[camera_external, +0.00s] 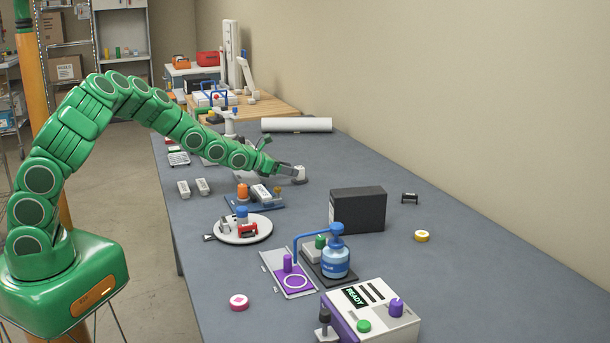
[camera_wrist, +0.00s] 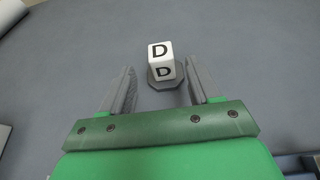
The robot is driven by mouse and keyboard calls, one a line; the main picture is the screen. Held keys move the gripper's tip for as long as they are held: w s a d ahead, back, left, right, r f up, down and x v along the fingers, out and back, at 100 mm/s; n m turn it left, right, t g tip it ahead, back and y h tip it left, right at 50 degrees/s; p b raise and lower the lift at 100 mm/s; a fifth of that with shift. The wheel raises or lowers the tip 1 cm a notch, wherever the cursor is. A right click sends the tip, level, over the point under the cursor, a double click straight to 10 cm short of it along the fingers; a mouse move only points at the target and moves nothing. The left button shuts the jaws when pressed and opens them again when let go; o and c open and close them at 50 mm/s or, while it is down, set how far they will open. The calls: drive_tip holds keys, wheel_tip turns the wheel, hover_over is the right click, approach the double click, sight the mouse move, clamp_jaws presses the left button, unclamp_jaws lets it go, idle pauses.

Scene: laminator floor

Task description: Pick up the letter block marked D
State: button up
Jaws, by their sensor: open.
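The letter block marked D (camera_wrist: 160,60) is a small white cube with black letters D on its top and on the side facing me. It stands on a dark grey octagonal base (camera_wrist: 167,83). In the external view the block (camera_external: 300,172) is a pale shape just beyond the fingertips. My gripper (camera_wrist: 158,75) is open, with one finger on each side of the base. The block sits ahead and between the finger lines, apart from both fingers. My gripper (camera_external: 290,171) reaches low over the grey table (camera_external: 440,270) in the external view.
A blue tray with an orange piece (camera_external: 243,192) lies close in front of my gripper. A white roll (camera_external: 296,125) lies behind it. A black box (camera_external: 357,209), a white plate (camera_external: 262,235) and a blue pump bottle (camera_external: 336,262) stand nearer. Table around the block is clear.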

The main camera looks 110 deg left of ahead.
sight(304, 172)
drive_tip(key=shift+x, duration=2.95)
drive_tip(key=shift+w+a, duration=0.3)
drive_tip(key=shift+w, duration=0.1)
clamp_jaws()
